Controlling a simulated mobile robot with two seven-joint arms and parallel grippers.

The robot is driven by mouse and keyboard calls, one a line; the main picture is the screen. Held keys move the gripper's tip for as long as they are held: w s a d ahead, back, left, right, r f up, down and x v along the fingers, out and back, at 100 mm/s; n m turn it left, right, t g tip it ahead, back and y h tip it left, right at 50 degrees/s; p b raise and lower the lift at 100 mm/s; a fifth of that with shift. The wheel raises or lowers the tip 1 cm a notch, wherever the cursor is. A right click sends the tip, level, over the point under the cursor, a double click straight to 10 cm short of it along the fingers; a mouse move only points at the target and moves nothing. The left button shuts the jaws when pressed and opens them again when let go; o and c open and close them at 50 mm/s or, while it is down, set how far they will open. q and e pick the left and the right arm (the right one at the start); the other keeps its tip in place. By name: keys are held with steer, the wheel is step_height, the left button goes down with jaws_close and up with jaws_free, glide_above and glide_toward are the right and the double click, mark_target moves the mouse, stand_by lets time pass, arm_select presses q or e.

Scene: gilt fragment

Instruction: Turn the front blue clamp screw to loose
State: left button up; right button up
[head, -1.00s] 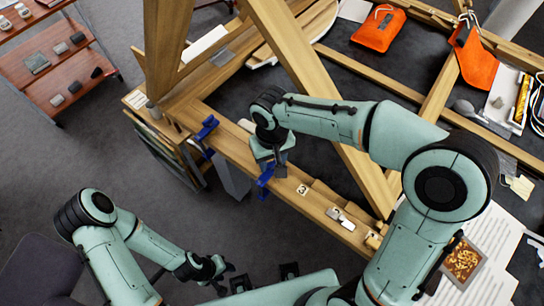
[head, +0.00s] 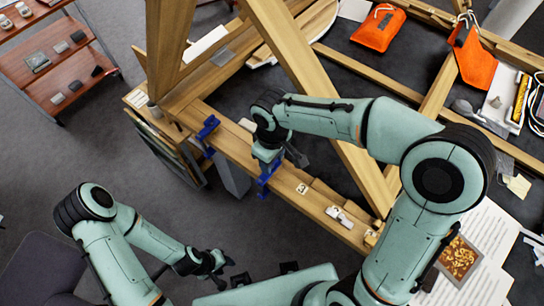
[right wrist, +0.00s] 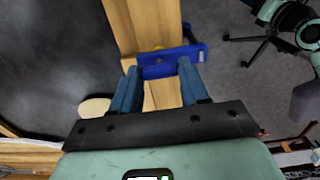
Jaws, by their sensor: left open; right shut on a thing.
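The front blue clamp (head: 266,181) grips the near edge of the wooden beam (head: 240,155) in the head view. My right gripper (head: 272,165) is right over it, with its wrist partly hiding the clamp's top. A second blue clamp (head: 208,127) sits farther left on the beam. My left gripper (head: 222,263) is open and empty, low over the floor.
A numbered tag (head: 302,189) and a small white-and-metal item (head: 339,216) lie on the beam to the right. Slanted timbers (head: 310,80) rise behind my right arm. A brown shelf cart (head: 60,70) stands upper left.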

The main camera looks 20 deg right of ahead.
stand_by(0.3)
steer(key=o, duration=1.1)
steer(key=shift+c, duration=0.2)
steer(key=shift+r, duration=0.1)
arm_select(q)
steer(key=shift+w+r+p, duration=0.85)
steer(key=shift+w+r, duration=0.1)
steer(key=shift+r, duration=0.2)
arm_select(e)
step_height(320, 180, up, 13)
steer(key=shift+r, duration=0.15)
